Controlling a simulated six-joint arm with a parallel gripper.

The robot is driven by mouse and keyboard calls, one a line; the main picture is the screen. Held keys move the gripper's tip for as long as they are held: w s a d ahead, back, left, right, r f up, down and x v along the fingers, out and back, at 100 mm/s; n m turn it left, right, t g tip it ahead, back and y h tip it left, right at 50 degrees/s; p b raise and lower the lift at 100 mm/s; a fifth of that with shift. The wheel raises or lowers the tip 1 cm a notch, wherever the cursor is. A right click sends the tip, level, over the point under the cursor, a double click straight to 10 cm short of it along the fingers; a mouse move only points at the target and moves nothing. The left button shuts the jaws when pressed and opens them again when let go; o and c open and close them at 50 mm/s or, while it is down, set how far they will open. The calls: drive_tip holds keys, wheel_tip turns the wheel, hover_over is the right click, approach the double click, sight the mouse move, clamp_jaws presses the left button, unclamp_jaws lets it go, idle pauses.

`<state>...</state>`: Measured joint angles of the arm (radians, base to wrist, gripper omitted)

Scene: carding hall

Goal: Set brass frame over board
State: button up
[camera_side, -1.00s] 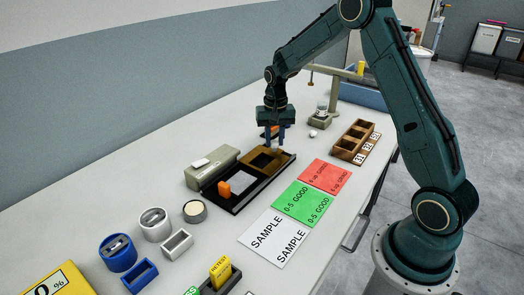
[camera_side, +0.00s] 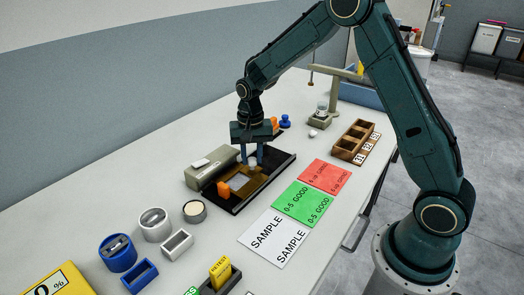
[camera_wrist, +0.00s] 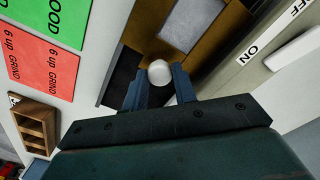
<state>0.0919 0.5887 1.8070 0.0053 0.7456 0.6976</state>
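The brass frame (camera_side: 263,178) is a brown-gold plate with a rectangular window, above the long black base (camera_side: 278,165). The pale board (camera_side: 240,181) shows through the window, also in the wrist view (camera_wrist: 190,22). The frame (camera_wrist: 150,42) has a pale round knob (camera_wrist: 159,73). My gripper (camera_side: 250,160) is at the frame's far end, its fingers (camera_wrist: 160,80) closed on both sides of the knob. I cannot tell whether the frame rests flat or hangs slightly above the board. An orange knob (camera_side: 223,188) stands at the frame's near end.
A grey-beige box (camera_side: 210,167) with an ON/OFF label (camera_wrist: 272,38) runs close along the base's left side. Green (camera_side: 305,203), red (camera_side: 325,176) and white cards lie to the right. A wooden compartment box (camera_side: 355,140) stands beyond. Blue and white pots stand nearer the camera.

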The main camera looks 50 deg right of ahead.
drive_tip(key=o, duration=0.4)
drive_tip(key=shift+a, duration=0.35)
drive_tip(key=shift+c, duration=0.2)
drive_tip(key=shift+o, duration=0.2)
drive_tip(key=shift+d, duration=0.1)
drive_tip(key=shift+r, duration=0.15)
wheel_tip(320, 180, up, 14)
drive_tip(key=shift+f, duration=0.2)
